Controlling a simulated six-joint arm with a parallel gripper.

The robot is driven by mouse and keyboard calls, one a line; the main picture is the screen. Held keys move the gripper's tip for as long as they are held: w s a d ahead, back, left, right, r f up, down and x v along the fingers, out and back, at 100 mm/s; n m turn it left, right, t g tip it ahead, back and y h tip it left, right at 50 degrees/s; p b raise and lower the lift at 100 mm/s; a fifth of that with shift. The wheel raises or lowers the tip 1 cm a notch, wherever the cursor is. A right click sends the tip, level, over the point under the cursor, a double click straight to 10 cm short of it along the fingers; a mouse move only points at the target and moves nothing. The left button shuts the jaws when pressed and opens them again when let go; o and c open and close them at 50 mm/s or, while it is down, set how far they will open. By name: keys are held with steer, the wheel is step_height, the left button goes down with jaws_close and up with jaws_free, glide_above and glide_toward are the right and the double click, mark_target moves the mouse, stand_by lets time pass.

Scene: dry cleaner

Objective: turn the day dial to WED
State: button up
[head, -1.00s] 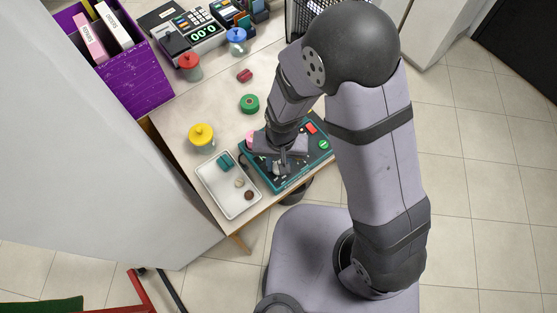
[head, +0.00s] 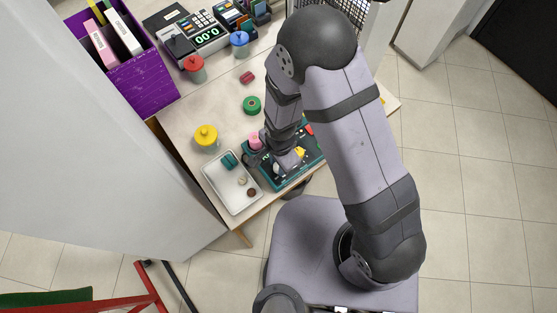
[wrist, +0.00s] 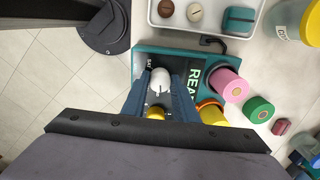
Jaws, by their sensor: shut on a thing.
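The teal device (head: 262,184) sits at the table's front edge. In the wrist view its teal casing (wrist: 145,58) carries a pale round dial knob (wrist: 160,76) with a light mark on it. The lettering SAT is legible beside the knob; other day names are hidden or too small to read. A display on the device shows letters starting REA, cut off by my finger. My gripper (wrist: 160,88) is shut on the dial knob, one dark blue finger on each side. In the head view my gripper (head: 284,166) is over the device and hides the dial.
A white tray (head: 210,184) with small items lies left of the device. A pink roll (wrist: 229,84) and a green roll (wrist: 258,110) are close by. A yellow-lidded jar (head: 206,137) stands behind the tray. The table's front edge is close.

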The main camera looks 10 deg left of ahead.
steer(key=shift+m, duration=0.8)
steer(key=o, duration=1.1)
steer(key=shift+c, duration=0.2)
steer(key=shift+r, duration=0.1)
steer(key=shift+s+r+b, duration=0.1)
steer(key=shift+r+b, duration=0.65)
steer(key=shift+r, duration=2.85)
